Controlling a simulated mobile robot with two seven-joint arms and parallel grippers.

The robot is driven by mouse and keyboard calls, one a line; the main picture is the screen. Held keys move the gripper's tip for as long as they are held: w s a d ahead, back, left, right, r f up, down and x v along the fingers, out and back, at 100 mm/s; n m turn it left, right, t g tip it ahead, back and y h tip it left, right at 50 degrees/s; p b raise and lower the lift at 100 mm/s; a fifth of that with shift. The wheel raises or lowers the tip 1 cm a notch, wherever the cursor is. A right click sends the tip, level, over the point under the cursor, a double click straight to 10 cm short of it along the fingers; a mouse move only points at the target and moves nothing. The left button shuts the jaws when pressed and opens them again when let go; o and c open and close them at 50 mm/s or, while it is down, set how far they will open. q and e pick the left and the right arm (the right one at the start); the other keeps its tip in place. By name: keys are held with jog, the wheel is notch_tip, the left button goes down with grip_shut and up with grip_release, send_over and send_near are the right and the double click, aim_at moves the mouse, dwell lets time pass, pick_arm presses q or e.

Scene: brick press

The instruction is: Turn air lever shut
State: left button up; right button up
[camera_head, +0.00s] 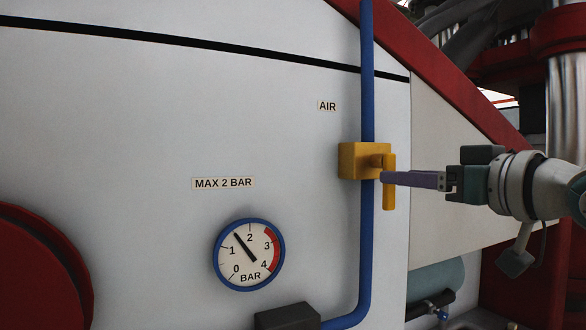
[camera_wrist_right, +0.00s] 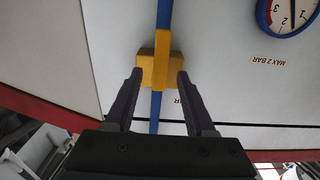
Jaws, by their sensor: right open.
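The yellow air valve (camera_head: 357,160) sits on the vertical blue pipe (camera_head: 367,80) under the AIR label (camera_head: 327,106). Its yellow lever (camera_head: 389,192) points down, in line with the pipe. My right gripper (camera_head: 384,177) comes in from the right with its purple-grey fingers at the lever. In the right wrist view, the open fingers stand on either side of the yellow valve (camera_wrist_right: 148,66) and lever (camera_wrist_right: 163,46), with gaps visible. I cannot tell whether a finger touches the lever. My left gripper is not in view.
The pressure gauge (camera_head: 249,255) reads between 1 and 2 bar, below the MAX 2 BAR label (camera_head: 223,183). A dark box (camera_head: 287,317) sits at the pipe's lower end. A red round part (camera_head: 38,275) is at left. The white panel (camera_head: 150,110) is otherwise mostly clear.

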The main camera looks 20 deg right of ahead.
aim_at(389, 210)
jog(key=shift+w+a+p, duration=0.2)
jog(key=shift+w+p, duration=0.25)
jog(key=shift+w, duration=1.65)
grip_shut()
